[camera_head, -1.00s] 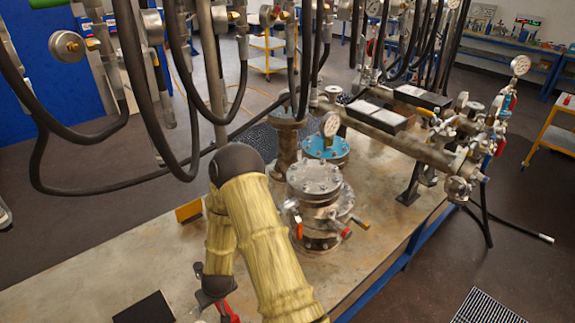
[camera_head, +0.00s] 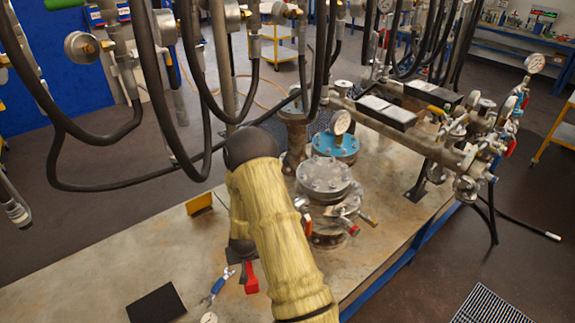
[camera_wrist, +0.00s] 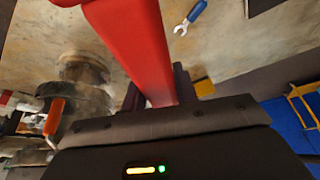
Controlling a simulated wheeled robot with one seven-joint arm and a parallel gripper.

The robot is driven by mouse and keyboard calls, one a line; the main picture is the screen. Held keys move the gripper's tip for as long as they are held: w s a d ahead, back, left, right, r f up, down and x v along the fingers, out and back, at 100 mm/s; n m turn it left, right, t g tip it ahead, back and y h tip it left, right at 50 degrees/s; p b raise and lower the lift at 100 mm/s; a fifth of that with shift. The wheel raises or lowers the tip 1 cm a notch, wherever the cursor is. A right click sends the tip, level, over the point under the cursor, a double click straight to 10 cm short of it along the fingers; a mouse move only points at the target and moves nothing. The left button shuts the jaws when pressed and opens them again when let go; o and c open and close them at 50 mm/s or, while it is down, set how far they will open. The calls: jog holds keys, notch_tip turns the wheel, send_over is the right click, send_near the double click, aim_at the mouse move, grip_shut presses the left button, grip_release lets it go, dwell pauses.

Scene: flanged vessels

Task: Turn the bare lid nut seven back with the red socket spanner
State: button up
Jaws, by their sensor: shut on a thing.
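My gripper (camera_wrist: 156,92) is shut on the red socket spanner (camera_wrist: 138,45), whose red body fills the upper middle of the wrist view. In the head view the red spanner (camera_head: 251,277) hangs from my gripper (camera_head: 241,251), left of the flanged vessel and partly behind my arm. Its socket end is hidden or out of frame. The grey vessel lid (camera_head: 325,176) is ringed with bolts and nuts. The nuts are too small to tell which is bare or number seven. The spanner is apart from the lid.
A blue-handled spanner (camera_head: 218,286) and a black plate (camera_head: 157,304) lie on the bench (camera_head: 110,275). A yellow block (camera_head: 199,204) stands behind. Valves with red and orange handles ring the vessel; a blue-lidded vessel (camera_head: 336,147) with a gauge stands behind it. Hoses hang overhead.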

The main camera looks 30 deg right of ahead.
jog(key=w+d+r+m+g+h+p, duration=0.1)
jog(key=w+d+r+m+p, duration=0.2)
jog(key=d+r, duration=0.7)
jog(key=w+d+r+m+g+h+p, duration=0.1)
jog(key=w+d+r+m+p, duration=0.2)
jog(key=d+r, duration=0.7)
notch_tip(320, 180, up, 3)
jog(key=m+p, duration=0.2)
jog(key=m, duration=0.1)
jog(key=shift+w+d+f+h+p, duration=0.15)
jog(key=shift+d+h+p, duration=0.15)
jog(key=shift+d, duration=0.05)
jog(key=shift+f, duration=0.1)
